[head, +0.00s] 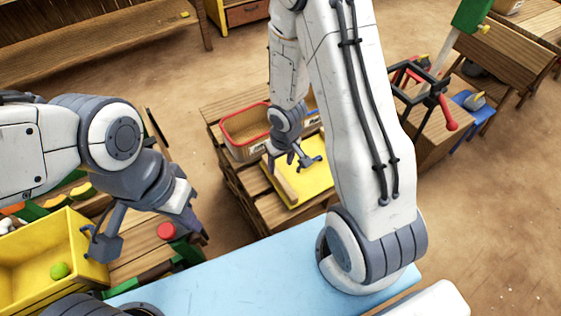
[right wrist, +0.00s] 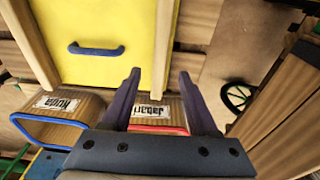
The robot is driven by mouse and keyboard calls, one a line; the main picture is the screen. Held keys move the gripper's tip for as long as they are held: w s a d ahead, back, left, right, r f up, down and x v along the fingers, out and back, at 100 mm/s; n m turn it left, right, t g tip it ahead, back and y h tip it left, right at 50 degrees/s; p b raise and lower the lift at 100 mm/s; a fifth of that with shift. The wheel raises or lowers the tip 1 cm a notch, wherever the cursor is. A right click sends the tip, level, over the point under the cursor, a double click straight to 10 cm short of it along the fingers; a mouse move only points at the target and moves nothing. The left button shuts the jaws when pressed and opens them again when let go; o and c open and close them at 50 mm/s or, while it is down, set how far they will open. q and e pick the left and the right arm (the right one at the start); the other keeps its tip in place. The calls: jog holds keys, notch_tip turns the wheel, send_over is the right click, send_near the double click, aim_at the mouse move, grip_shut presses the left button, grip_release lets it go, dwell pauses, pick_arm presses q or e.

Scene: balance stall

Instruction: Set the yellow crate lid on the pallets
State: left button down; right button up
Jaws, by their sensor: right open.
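The yellow crate lid (head: 313,180) lies on the stacked wooden pallets (head: 262,208); my right arm hides part of it in the head view. In the right wrist view the lid (right wrist: 115,25) shows a blue handle (right wrist: 97,49) and wooden battens along two sides. My right gripper (head: 297,164) is over the lid area, open with nothing between its fingers; in its wrist view the fingers (right wrist: 160,85) are apart, and the handle is clear of them. My left gripper (head: 150,238) is open and empty, beside a yellow crate (head: 88,255) at the left.
A red-rimmed crate (head: 240,150) stands on the pallets beside the lid. In the right wrist view a blue-rimmed crate (right wrist: 70,125) is at left. A light blue tabletop (head: 230,275) is in front. Open floor lies beyond the pallets.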

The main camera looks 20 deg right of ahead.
jog(key=s+a+r+n+p, duration=0.1)
jog(key=s+a+r, duration=0.15)
jog(key=r, duration=0.45)
jog(key=s+a+r+n+p, duration=0.1)
jog(key=a+r, duration=0.3)
jog(key=r, duration=0.3)
pick_arm(q)
notch_tip(320, 180, up, 3)
jog(key=shift+r, duration=0.15)
pick_arm(e)
jog(key=s+a+r+n, duration=0.2)
jog(key=s+a+r, duration=0.1)
jog(key=s+r, duration=0.2)
jog(key=s+a+r+n+g, duration=0.1)
jog(key=s+a+r, duration=0.3)
jog(key=s, duration=0.5)
jog(key=shift+s+a+r+n+y, duration=0.2)
jog(key=shift+r+n+y, duration=0.2)
jog(key=shift+r, duration=0.4)
